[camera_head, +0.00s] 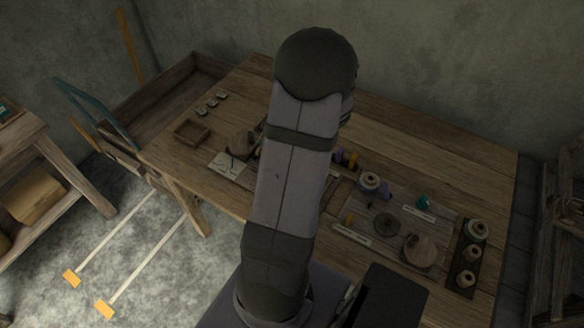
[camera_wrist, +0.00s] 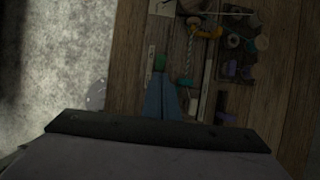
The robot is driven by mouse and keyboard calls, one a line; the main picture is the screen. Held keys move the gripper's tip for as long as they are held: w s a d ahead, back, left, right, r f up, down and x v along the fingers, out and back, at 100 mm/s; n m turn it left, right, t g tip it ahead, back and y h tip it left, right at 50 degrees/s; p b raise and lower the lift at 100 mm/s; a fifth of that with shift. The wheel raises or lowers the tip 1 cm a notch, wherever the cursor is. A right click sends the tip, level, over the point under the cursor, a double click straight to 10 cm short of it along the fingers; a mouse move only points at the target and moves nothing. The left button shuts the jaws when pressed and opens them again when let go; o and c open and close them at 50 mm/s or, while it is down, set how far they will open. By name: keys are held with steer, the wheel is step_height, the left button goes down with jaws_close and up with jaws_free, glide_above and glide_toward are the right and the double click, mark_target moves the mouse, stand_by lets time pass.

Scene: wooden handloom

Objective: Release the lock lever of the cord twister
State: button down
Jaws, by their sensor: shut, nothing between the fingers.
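My gripper (camera_wrist: 161,78) shows in the wrist view with its two blue-grey fingers together and nothing between them. A small green piece (camera_wrist: 159,62) lies right at the fingertips; I cannot tell whether they touch it or whether it is the lock lever. Just right of it a pale twisted cord (camera_wrist: 189,58) runs along a wooden board, up to an orange-yellow piece (camera_wrist: 207,33), seemingly the cord twister. In the head view my arm hides the gripper and most of this area.
In the head view, a small wooden tray (camera_head: 191,131) is at the left, and a dark rack of spools (camera_head: 467,257) at the right. The table's far right (camera_head: 450,150) is clear.

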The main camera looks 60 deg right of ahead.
steer(key=shift+r, duration=1.55)
steer(key=s+a+f+n+g+y, duration=0.1)
steer(key=s+a+f+n+g, duration=0.15)
steer(key=a+n, duration=0.5)
steer(key=s+a+f+n+g+y, duration=0.15)
steer(key=s+a+n, duration=0.25)
steer(key=n, duration=0.7)
steer(key=w+a+r+n, duration=0.2)
steer(key=a+n, duration=0.3)
steer(key=a, duration=0.3)
steer(key=w+a+r+n+h, duration=0.1)
steer(key=w+a+r+n, duration=0.1)
steer(key=w+a+n, duration=0.3)
steer(key=w+a+r+n+h, duration=0.1)
steer(key=w+a+r+n, duration=0.1)
steer(key=a+n, duration=0.5)
steer(key=w+a, duration=0.1)
steer(key=a, duration=0.2)
steer(key=shift+w+a+r+g, duration=0.35)
steer(key=shift+w+r+g, duration=0.05)
steer(key=shift+n+h, duration=0.25)
